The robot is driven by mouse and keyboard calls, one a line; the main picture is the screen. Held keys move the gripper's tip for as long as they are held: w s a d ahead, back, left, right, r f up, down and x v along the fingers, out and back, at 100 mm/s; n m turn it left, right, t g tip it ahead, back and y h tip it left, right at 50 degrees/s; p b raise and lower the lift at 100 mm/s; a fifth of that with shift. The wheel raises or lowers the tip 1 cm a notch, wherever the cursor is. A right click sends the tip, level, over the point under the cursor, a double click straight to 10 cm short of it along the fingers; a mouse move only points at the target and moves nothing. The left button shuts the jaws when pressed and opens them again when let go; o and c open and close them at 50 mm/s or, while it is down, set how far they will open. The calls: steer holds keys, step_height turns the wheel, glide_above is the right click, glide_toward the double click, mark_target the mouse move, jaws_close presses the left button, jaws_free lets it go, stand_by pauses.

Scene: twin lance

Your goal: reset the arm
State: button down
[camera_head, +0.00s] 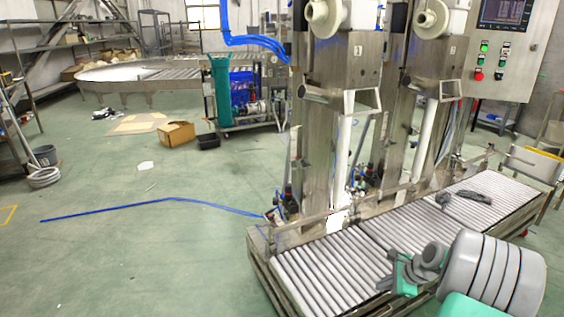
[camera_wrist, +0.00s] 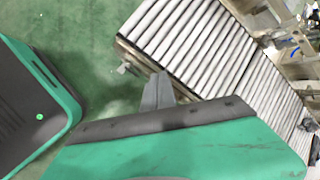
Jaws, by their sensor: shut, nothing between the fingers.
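My gripper (camera_wrist: 158,88) shows in the wrist view as grey fingers close together, with nothing seen between them. It points toward the green floor beside the roller conveyor (camera_wrist: 190,40). In the head view my grey and green arm is folded at the lower right, in front of the conveyor (camera_head: 325,268).
Two steel filling columns (camera_head: 320,130) stand behind the rollers. A dark object (camera_head: 474,197) lies on the rollers. A control panel (camera_head: 505,45) is at the upper right. A blue hose (camera_head: 150,205) crosses the floor. The floor at left is mostly clear.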

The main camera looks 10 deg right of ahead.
steer(key=s+a+r+n+g+h+p, duration=0.1)
steer(key=s+a+r+n+p, duration=0.2)
steer(key=a+r+n+p, duration=0.6)
steer(key=s+a+r+n+g+p, duration=0.15)
steer(key=a+r+n, duration=0.25)
steer(key=a+r, duration=1)
steer(key=s+a+r+n+h+p, duration=0.1)
steer(key=s+a+r+n+p, duration=0.4)
steer(key=s+r+n+p, duration=0.3)
steer(key=s+r+n, duration=0.1)
steer(key=s+r, duration=0.3)
steer(key=shift+s+r+n+h, duration=0.3)
steer(key=shift+r, duration=0.05)
